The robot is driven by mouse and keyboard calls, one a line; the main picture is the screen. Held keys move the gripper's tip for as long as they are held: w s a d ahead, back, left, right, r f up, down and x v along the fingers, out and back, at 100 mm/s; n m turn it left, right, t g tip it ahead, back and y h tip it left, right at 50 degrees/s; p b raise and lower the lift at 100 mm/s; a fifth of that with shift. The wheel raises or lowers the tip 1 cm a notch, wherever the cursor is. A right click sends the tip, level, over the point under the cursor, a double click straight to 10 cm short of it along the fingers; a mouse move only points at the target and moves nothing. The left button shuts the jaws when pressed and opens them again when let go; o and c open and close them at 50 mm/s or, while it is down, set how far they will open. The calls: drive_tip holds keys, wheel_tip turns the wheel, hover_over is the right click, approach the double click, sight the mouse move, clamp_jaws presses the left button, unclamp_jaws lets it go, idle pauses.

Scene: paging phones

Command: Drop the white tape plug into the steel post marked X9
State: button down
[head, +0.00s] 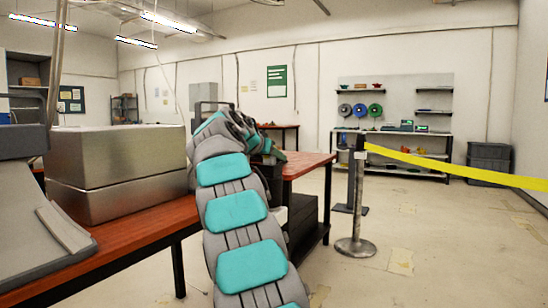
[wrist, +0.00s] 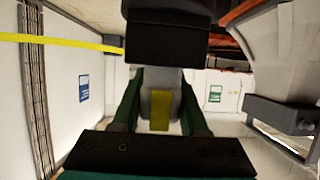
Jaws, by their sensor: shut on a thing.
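My gripper (wrist: 160,88) shows in the wrist view with its two green fingers on either side of a light grey-white piece with a yellow patch. This piece, which looks like the tape plug (wrist: 160,109), is held between the fingers. In the head view my arm bends over by the table, and the gripper and plug are hidden behind it. A steel post (head: 356,205) with a round base stands on the floor right of my arm. Yellow tape (head: 460,173) runs from its top to the right edge. I cannot read any X9 mark.
A red-brown table (head: 150,222) with metal boxes (head: 118,170) stands at the left, close to my arm. A dark stand is just behind the post. Shelves with spools (head: 375,110) and grey crates (head: 488,163) line the back wall. Floor around the post is open.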

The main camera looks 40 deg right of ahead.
drive_tip(key=shift+r, duration=0.2)
drive_tip(key=shift+r+p, duration=0.35)
drive_tip(key=shift+p, duration=0.05)
drive_tip(key=shift+r, duration=0.3)
drive_tip(key=shift+f+b, duration=0.75)
drive_tip(key=shift+f, duration=0.1)
idle(0.9)
drive_tip(key=shift+r+p, duration=0.55)
drive_tip(key=shift+r, duration=0.3)
idle(0.8)
drive_tip(key=shift+f+b, duration=0.85)
drive_tip(key=c, duration=0.7)
unclamp_jaws()
drive_tip(key=b+v, duration=0.1)
drive_tip(key=v, duration=1)
